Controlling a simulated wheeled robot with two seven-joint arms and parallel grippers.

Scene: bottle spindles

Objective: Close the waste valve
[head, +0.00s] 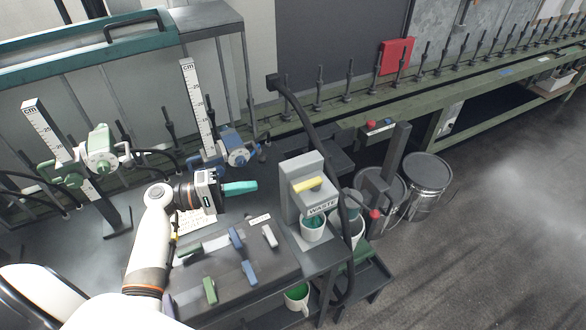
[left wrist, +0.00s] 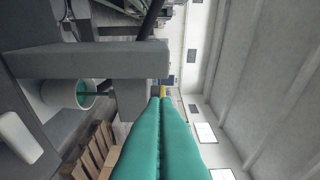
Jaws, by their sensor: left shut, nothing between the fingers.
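The waste valve is a grey box (head: 304,200) marked WASTE, right of centre in the head view. Its yellow handle (head: 308,184) lies roughly crosswise on the front. A white cup (head: 313,232) with teal inside stands under the outlet. The cup also shows in the left wrist view (left wrist: 58,95), with a teal streak at its mouth. My left gripper (head: 256,186) has its teal fingers together and empty, left of the box and apart from the handle. In the left wrist view the closed fingertips (left wrist: 163,100) point at a small yellow patch, probably the handle.
Two measuring stands with a green valve (head: 103,150) and a blue valve (head: 238,152) stand behind and left. Small blocks (head: 270,237) lie on the dark bench. A black hose (head: 315,125) runs beside the box. Metal drums (head: 428,180) stand on the floor at right.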

